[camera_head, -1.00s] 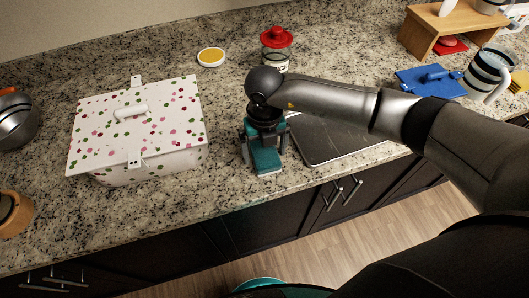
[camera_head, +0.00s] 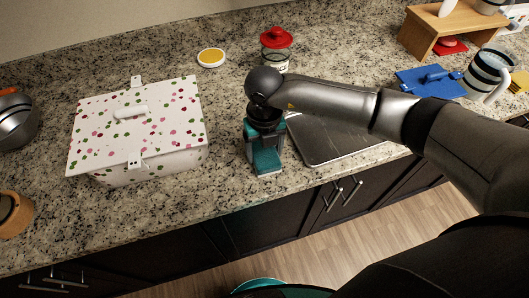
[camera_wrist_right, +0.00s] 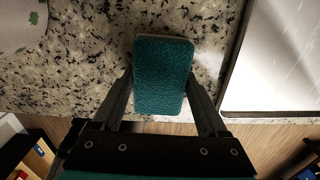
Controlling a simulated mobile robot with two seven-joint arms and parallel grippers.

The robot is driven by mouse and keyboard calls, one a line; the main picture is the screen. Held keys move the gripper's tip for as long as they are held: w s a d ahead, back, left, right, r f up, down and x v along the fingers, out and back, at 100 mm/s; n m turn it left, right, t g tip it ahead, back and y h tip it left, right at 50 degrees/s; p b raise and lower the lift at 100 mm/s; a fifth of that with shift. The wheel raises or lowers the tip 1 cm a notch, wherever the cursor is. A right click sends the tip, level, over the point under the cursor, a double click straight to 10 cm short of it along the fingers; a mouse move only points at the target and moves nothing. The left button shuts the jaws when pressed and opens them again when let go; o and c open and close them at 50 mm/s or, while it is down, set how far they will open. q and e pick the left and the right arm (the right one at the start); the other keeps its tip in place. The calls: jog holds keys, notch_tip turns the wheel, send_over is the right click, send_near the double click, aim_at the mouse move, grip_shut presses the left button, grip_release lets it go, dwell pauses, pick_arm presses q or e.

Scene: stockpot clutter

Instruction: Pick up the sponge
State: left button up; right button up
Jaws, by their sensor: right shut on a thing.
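The sponge (camera_wrist_right: 160,75) is a teal block with a textured top, lying between the two fingers of my right gripper (camera_wrist_right: 160,98) in the right wrist view. The fingers are shut on its two long sides. In the head view my right gripper (camera_head: 264,150) points down at the front part of the counter, with the teal sponge (camera_head: 266,161) between its fingers. I cannot tell whether the sponge touches the counter. My left gripper is not in view.
A white dotted box (camera_head: 140,120) stands to the left. A grey tray (camera_head: 335,140) lies close on the right. A red-lidded jar (camera_head: 276,50) and a yellow-topped dish (camera_head: 211,57) are behind. A blue item (camera_head: 430,82) lies at the far right. The counter's front edge is near.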

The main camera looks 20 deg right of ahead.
aim_at(265, 151)
jog(key=shift+r, duration=0.15)
notch_tip(265, 151, up, 20)
dwell(0.4)
jog(key=o, duration=0.8)
jog(key=shift+c, duration=0.2)
jog(key=c, duration=0.6)
jog(key=shift+f, duration=0.25)
